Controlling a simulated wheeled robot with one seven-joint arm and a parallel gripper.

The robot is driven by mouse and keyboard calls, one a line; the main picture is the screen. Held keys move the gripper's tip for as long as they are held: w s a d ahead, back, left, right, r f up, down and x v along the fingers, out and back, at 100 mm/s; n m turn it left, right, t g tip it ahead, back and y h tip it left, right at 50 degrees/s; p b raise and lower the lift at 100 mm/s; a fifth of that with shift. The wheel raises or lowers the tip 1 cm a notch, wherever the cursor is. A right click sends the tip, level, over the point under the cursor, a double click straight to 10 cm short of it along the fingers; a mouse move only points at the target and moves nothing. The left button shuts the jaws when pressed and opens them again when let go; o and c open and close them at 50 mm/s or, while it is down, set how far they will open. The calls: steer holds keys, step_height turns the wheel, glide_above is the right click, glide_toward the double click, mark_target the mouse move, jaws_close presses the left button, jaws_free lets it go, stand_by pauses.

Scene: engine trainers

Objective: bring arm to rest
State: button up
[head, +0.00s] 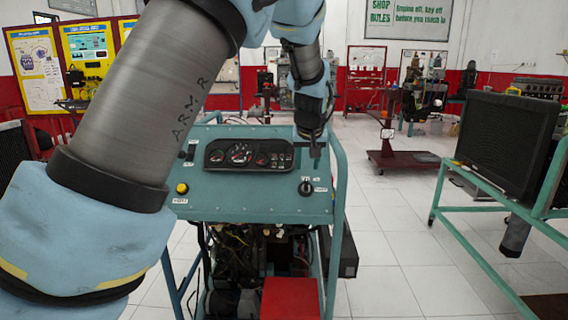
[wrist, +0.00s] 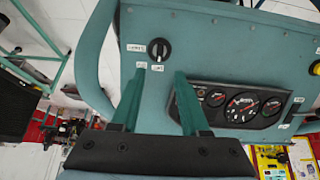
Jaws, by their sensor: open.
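My gripper (head: 314,149) hangs at the end of my arm over the upper right part of a teal engine trainer panel (head: 240,205). In the wrist view my gripper (wrist: 160,70) shows two teal fingers apart, with nothing between them. A black rotary key switch (head: 305,188) is on the panel, below the gripper in the head view. In the wrist view the switch (wrist: 158,49) lies just beyond the fingertips, and the fingers appear clear of it. The gauge cluster (head: 248,155) is left of the gripper in the head view.
The trainer's tubular frame (head: 338,190) rises beside the gripper. A yellow button (head: 182,188) is on the panel's left. A red box (head: 290,298) and engine parts sit below. Another teal stand with a black radiator (head: 506,134) is at right. Tiled floor (head: 400,240) between is open.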

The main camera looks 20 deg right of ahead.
steer(key=a+f+n+g+y, duration=0.1)
steer(key=a+f, duration=0.1)
steer(key=a, duration=0.9)
steer(key=a+f+n+g+y, duration=0.1)
steer(key=a+f, duration=0.1)
steer(key=a, duration=0.8)
steer(key=s+a+f+g, duration=0.1)
steer(key=s+a, duration=0.6)
steer(key=a, duration=0.3)
steer(key=s+a+f+n+g, duration=0.1)
steer(key=s+a+f, duration=0.1)
steer(key=s+a, duration=0.5)
steer(key=a, duration=0.4)
steer(key=shift+s+n+y+p, duration=0.2)
steer(key=shift+n+y+p, duration=0.1)
